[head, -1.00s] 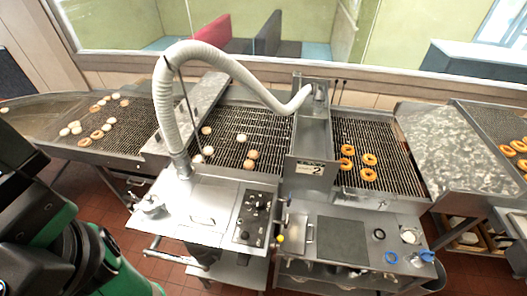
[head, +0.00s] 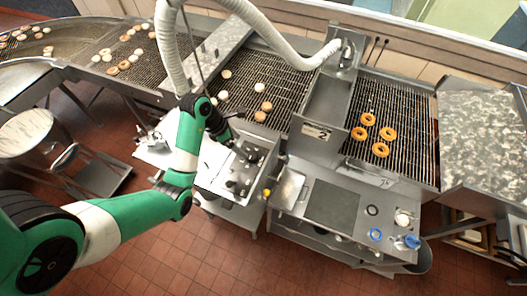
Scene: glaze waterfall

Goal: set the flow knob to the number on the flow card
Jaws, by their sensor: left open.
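The flow card (head: 317,131) is a small white label on the front of the steel waterfall housing, and it reads 2. My left gripper (head: 242,152) is open, over the upper part of the panel, and hides some of the knobs there. Whether it touches a knob I cannot tell. My right gripper is not in view.
A white ribbed hose (head: 262,28) arches above the wire conveyor (head: 285,86). Glazed doughnuts (head: 381,150) lie on the conveyor right of the housing. A yellow knob (head: 266,192) sits beside the panel. A steel worktop (head: 385,212) with a dark inset is at right.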

